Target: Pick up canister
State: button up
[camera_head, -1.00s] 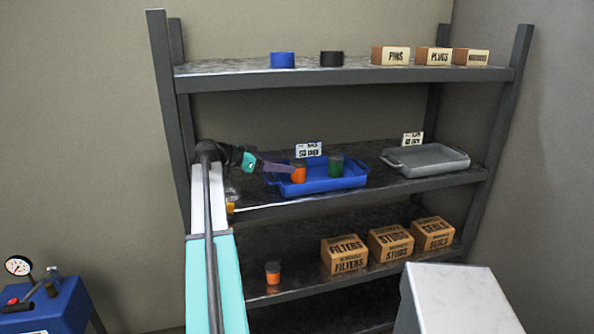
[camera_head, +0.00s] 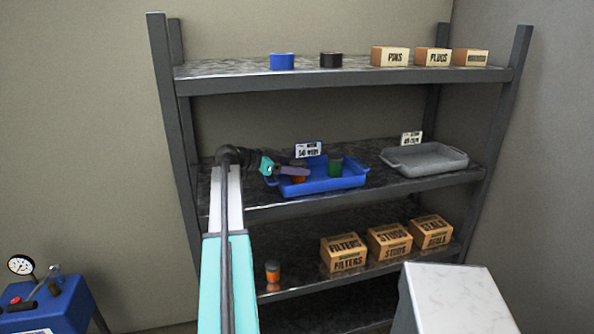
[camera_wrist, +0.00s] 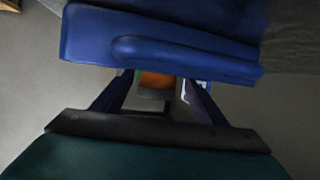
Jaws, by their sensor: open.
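An orange canister stands in the left part of the blue tray (camera_head: 322,185) on the middle shelf, mostly covered by my gripper (camera_head: 300,172) in the head view. In the wrist view the orange canister (camera_wrist: 156,79) shows in the gap between the two fingers of my gripper (camera_wrist: 158,92), with part of it hidden. The jaws are open around or just before it; I cannot tell if they touch it. A green canister (camera_head: 335,166) stands in the same tray, to the right of my gripper. Another orange canister (camera_head: 273,272) stands on the lower shelf.
A grey tray (camera_head: 425,160) sits on the middle shelf at right. Cardboard boxes (camera_head: 390,241) stand on the lower shelf. The top shelf (camera_head: 230,78) passes above my arm, with blue and black lids on it. A blue gauge unit (camera_head: 55,310) is at lower left.

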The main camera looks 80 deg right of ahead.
aim_at(304, 166)
jog(key=p+x, duration=0.1)
jog(key=x, duration=0.2)
jog(key=shift+s+d+r+p, duration=0.1)
jog(key=shift+s+d+p, duration=0.05)
jog(key=shift+s+p, duration=0.2)
jog(key=shift+s+d+f, duration=0.3)
jog(key=shift+s+f, duration=0.05)
jog(key=shift+s, duration=0.05)
jog(key=shift+c, duration=0.2)
jog(key=c, duration=1.1)
notch_tip(304, 166, up, 10)
jog(key=shift+r+b, duration=0.1)
jog(key=shift+b, duration=1.15)
